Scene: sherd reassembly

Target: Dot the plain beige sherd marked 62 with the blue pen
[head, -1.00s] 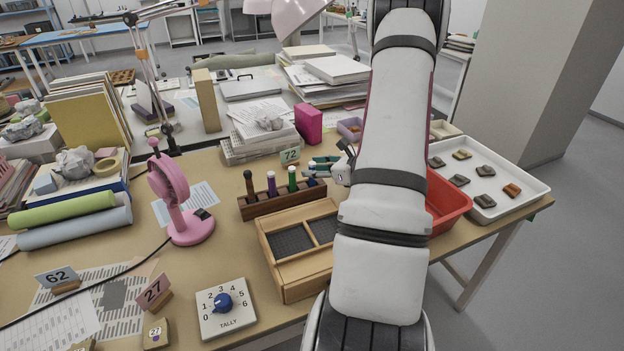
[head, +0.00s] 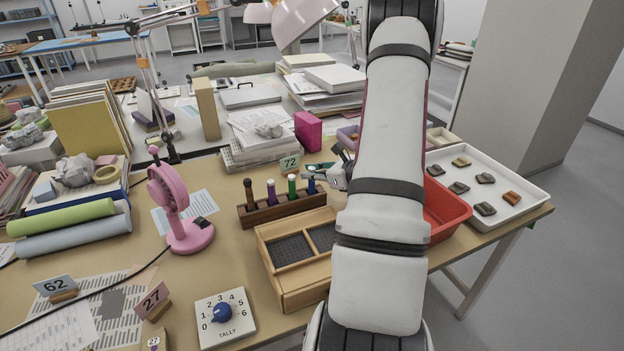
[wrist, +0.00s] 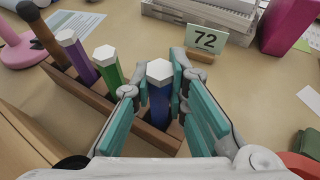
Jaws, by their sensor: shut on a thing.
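The blue pen (wrist: 159,97) stands upright in the wooden pen rack (wrist: 88,98), at its right end. My gripper (wrist: 160,88) has its teal-padded fingers on either side of this pen, shut on it below its white cap. In the head view the blue pen (head: 311,187) shows beside my gripper, which is partly hidden by my arm. A card reading 62 (head: 55,286) stands at the lower left on printed sheets. No sherd marked 62 can be made out. A small beige piece marked 27 (head: 153,342) is cut off by the bottom edge.
A 72 card (wrist: 205,40) stands behind. A pink fan (head: 178,210), tally dial (head: 225,317), wooden tray (head: 296,286) and red bin (head: 447,208) are nearby.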

